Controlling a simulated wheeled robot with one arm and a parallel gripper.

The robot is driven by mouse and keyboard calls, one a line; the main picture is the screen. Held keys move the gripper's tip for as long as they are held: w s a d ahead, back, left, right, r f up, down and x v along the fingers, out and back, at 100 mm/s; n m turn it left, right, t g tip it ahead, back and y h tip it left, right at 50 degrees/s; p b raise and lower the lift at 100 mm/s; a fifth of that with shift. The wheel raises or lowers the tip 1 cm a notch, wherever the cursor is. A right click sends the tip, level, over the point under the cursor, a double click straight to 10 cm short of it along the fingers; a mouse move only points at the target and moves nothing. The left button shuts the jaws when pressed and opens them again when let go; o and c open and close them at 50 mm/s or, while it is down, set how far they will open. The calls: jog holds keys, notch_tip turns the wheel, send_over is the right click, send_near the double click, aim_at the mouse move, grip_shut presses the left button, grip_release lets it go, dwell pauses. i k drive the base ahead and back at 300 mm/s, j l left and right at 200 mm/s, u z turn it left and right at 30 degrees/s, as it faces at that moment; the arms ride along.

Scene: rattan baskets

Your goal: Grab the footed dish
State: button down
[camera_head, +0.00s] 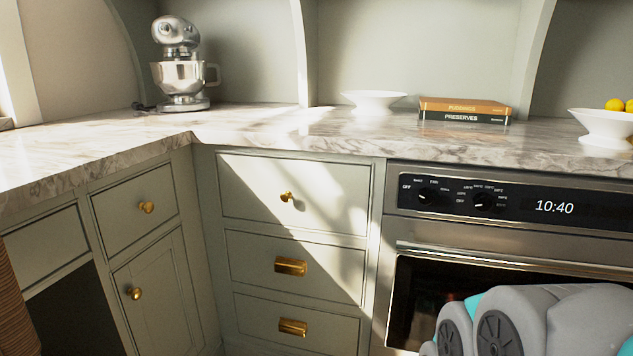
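A white footed dish (374,102) stands on the marble counter near the back wall, left of two stacked books. It looks empty from this low angle. Another white footed dish (603,126) stands at the right edge of the view with yellow lemons (622,104) in it, and part of it is cut off. Grey and teal links of my arm show at the bottom right, in front of the oven. My gripper is not in view.
Books (464,110) lie stacked close to the right of the empty dish. A stand mixer (181,68) stands at the back left. The marble counter (290,128) is bare in front of the empty dish. An oven (500,230) and drawers with brass knobs are below.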

aim_at(611, 129)
jog(key=z, duration=1.25)
